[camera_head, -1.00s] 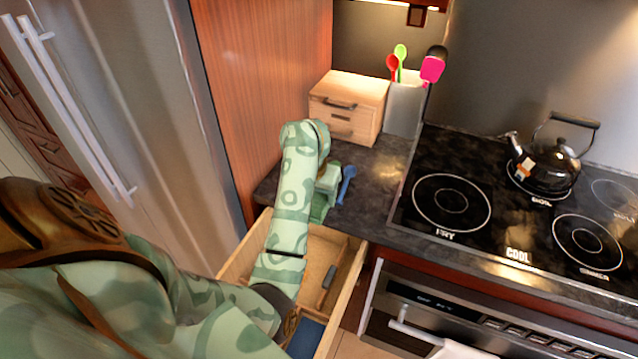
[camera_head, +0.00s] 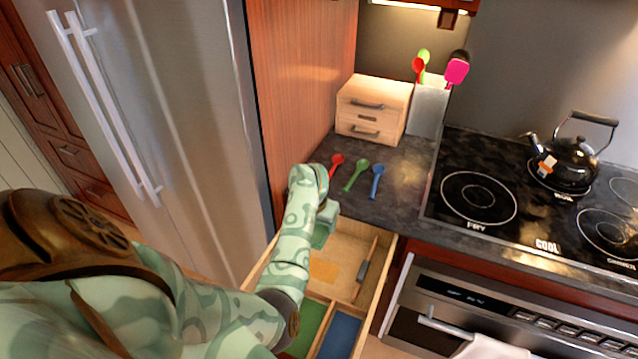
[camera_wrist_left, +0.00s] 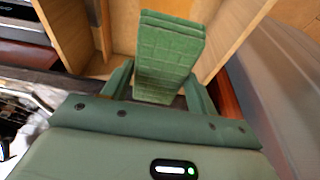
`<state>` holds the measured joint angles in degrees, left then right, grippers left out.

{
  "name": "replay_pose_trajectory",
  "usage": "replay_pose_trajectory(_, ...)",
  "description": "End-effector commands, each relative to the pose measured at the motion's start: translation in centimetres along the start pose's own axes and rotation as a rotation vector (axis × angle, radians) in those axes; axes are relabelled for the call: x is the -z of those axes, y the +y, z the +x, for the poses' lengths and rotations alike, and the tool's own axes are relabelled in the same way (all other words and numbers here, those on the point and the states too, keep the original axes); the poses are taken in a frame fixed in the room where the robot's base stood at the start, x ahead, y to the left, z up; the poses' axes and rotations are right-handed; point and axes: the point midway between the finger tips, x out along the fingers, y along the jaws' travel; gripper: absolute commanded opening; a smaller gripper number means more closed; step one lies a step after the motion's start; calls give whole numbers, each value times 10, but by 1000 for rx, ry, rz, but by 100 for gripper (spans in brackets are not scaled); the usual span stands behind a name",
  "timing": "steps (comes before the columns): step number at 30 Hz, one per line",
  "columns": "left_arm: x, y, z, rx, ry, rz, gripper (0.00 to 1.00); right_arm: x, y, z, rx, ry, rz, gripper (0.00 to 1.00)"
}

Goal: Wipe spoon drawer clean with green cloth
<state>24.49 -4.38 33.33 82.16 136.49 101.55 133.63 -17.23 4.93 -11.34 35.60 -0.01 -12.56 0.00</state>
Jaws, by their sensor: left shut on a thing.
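My left gripper (camera_head: 326,213) is shut on the green cloth (camera_wrist_left: 170,52), a thick folded block between its fingers in the left wrist view. In the head view the cloth (camera_head: 320,238) is partly hidden by my arm, at the back of the open wooden drawer (camera_head: 384,280). I cannot tell whether it touches the drawer floor. An orange patch (camera_head: 323,271) lies on that floor. The red spoon (camera_head: 336,160), green spoon (camera_head: 357,172) and blue spoon (camera_head: 377,178) lie on the counter behind the drawer. My right gripper is not in view.
A small wooden chest (camera_head: 372,108) and utensil holder (camera_head: 427,110) stand on the counter. A kettle (camera_head: 568,160) sits on the stove at right.

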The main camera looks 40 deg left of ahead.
Motion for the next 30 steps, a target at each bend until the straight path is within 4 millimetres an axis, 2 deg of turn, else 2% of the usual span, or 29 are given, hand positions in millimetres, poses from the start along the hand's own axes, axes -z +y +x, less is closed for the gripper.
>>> replay_pose_trajectory(1, -3, 0, 10, 2, -2, 2, 40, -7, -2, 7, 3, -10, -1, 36)
replay_pose_trajectory(3, -5, -1, 18, 2, -1, 2, 40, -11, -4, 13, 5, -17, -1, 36)
replay_pose_trajectory(16, -19, -1, 68, 2, -2, 2, 40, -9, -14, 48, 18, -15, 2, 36)
replay_pose_trajectory(30, -34, -1, 122, 3, -2, 3, 40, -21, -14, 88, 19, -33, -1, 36)
